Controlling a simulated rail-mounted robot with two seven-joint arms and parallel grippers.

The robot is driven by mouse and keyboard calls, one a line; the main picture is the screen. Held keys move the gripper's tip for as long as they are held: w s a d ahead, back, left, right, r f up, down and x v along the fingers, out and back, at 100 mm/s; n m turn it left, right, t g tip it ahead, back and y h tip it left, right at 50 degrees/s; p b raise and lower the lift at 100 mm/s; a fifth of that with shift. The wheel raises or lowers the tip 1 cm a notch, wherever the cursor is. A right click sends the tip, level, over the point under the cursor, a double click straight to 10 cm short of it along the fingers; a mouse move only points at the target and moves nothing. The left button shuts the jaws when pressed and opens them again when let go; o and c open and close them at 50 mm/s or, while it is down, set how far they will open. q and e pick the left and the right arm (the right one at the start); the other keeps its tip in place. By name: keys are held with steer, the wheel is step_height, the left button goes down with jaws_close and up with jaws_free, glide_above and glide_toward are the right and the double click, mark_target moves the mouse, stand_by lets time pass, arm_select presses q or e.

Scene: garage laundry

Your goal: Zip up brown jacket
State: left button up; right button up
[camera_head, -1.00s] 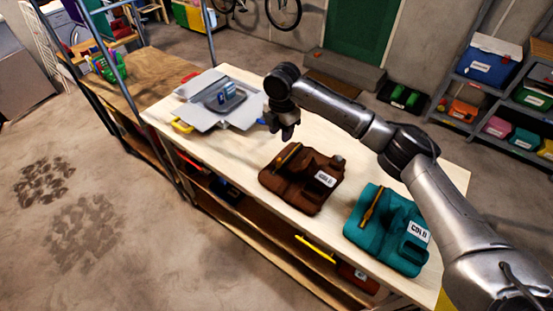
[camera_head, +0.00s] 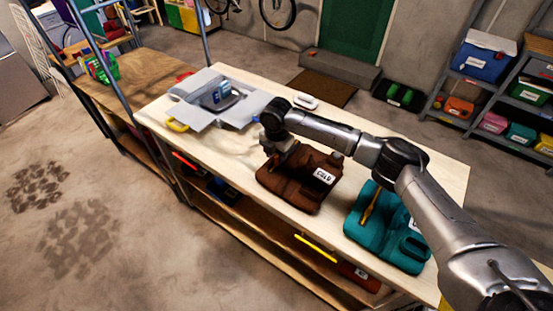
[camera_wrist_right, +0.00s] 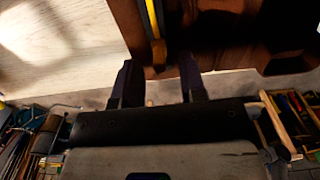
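The brown jacket (camera_head: 298,192), with a white label, lies on the pale workbench in the head view. My right gripper (camera_head: 275,161) is low at the jacket's upper left edge, covering part of its front strip. In the right wrist view, the gripper (camera_wrist_right: 158,80) is open, with its dark fingers apart. The jacket's yellow strip (camera_wrist_right: 153,15) runs down toward the gap between the fingers, ending in a small brown tab (camera_wrist_right: 158,52). I cannot tell whether the fingers touch the tab. My left gripper is not in view.
A teal jacket (camera_head: 375,238) with a yellow strip lies to the right on the workbench (camera_head: 225,150). A white object (camera_head: 305,102) lies near the back edge. Shelves stand at the far right.

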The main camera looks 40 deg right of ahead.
steer(key=shift+f, duration=0.9)
jaws_close()
